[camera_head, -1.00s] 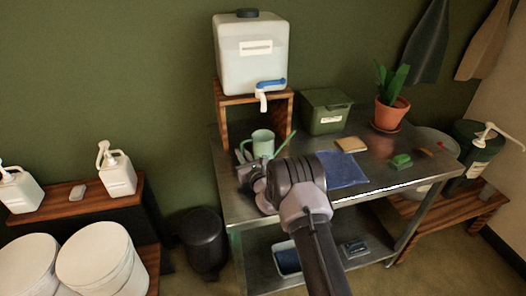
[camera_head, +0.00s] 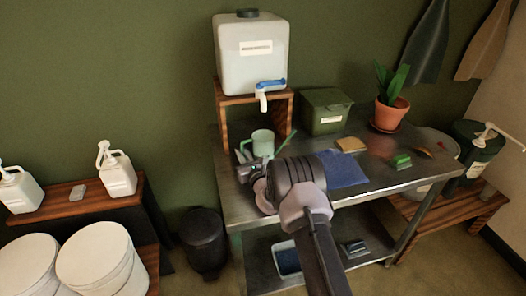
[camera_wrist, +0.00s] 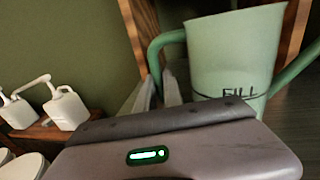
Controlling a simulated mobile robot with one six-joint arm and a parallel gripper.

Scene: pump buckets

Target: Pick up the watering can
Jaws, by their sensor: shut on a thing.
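The pale green watering can (camera_head: 262,141) stands upright at the left end of the metal table, just in front of the wooden stand. In the wrist view the can (camera_wrist: 232,58) shows close up, with "FILL" and a line on its side. Its handle (camera_wrist: 158,52) is at the left and its spout (camera_wrist: 295,68) at the right. My gripper (camera_wrist: 160,88) is shut on the handle's lower part. In the head view my gripper (camera_head: 246,156) is partly hidden by my wrist. I cannot tell whether the can's base touches the table.
A white water tank (camera_head: 252,62) with a blue-handled tap sits on the wooden stand (camera_head: 224,112) behind the can. A green box (camera_head: 325,116), a potted plant (camera_head: 390,112), a blue cloth (camera_head: 345,170), a sponge (camera_head: 352,145) and a green brush (camera_head: 400,162) are to the right.

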